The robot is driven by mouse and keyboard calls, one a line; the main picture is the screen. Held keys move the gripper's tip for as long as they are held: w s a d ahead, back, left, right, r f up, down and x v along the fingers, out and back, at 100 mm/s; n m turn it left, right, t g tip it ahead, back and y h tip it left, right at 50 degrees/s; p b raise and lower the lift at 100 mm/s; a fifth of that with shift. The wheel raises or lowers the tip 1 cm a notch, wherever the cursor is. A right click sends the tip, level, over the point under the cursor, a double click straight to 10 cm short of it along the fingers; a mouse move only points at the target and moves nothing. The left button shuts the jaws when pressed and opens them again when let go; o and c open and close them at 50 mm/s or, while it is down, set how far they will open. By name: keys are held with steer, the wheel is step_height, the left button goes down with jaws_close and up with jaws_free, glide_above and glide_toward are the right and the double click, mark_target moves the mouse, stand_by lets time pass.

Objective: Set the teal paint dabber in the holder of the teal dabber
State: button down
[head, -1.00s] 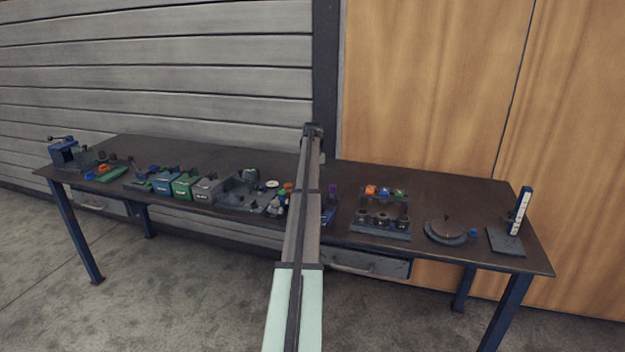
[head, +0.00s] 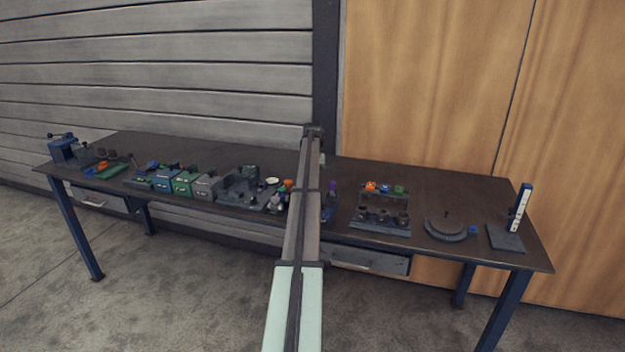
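My arm reaches up the middle of the head view and ends above the back of the bench. My gripper is not visible; the arm hides it. A small pale teal patch (head: 322,159) shows just right of the arm near its far end. I cannot tell whether it is the teal dabber or part of my arm. A dark rack (head: 380,229) stands right of the arm, with orange, blue and green pieces above and several dark cups below. I cannot make out which place is the teal dabber's holder.
The dark bench (head: 455,187) has free room at the back right. Blue (head: 167,182), green and grey boxes, a grey tray and a vise (head: 63,149) stand to the left.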

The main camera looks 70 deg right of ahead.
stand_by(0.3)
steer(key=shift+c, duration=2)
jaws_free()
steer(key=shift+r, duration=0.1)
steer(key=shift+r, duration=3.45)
